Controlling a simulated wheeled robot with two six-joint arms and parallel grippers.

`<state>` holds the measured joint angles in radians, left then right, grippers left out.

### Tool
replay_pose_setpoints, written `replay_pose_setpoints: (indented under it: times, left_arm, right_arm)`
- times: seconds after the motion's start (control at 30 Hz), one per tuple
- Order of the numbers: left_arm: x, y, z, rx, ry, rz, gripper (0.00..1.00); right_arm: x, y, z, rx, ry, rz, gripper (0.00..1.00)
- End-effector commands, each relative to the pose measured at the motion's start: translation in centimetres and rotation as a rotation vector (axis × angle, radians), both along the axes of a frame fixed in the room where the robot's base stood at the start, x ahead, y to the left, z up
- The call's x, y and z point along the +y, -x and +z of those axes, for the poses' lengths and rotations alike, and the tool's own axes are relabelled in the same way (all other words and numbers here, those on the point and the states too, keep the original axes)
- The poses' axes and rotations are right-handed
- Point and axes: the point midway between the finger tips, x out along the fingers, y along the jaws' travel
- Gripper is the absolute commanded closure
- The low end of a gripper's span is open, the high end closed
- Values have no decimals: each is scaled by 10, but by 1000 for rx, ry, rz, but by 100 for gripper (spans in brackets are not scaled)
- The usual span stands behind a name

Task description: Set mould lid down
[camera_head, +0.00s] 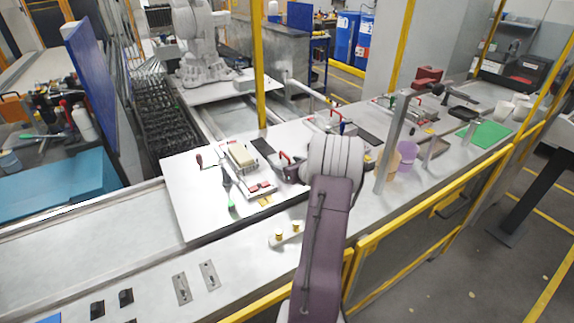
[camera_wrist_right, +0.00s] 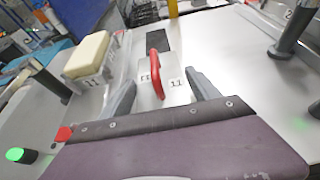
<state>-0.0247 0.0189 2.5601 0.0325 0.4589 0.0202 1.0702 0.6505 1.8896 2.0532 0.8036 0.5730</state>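The red handle also shows in the head view (camera_head: 286,158). My right gripper (camera_wrist_right: 159,78) is open, its two dark fingers spread on either side of the handle, with visible gaps. A mould holding a cream block (camera_wrist_right: 88,54) stands left of the handle, and the block also shows in the head view (camera_head: 242,156). My left gripper is not in view.
A dark pad (camera_wrist_right: 151,38) lies beyond the handle. Red pieces (camera_head: 262,188) and a green-topped button (camera_wrist_right: 16,155) are near the mould. White table (camera_head: 190,205) is bare at the left. Cups (camera_head: 408,152) and a metal post (camera_head: 393,150) stand to the right.

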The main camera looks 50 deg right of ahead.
Motion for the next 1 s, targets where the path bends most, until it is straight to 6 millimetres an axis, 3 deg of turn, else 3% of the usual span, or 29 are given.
replay_pose_setpoints:
  times: [0.43, 0.8, 1.0]
  left_arm:
    - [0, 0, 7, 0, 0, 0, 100]
    - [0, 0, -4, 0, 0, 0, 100]
    - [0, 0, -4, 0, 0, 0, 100]
  right_arm:
    - [0, 2, 7, 0, 0, -1, 15]
    - [22, 75, 37, -1, 3, -3, 15]
    - [31, 100, 48, 0, 2, -1, 15]
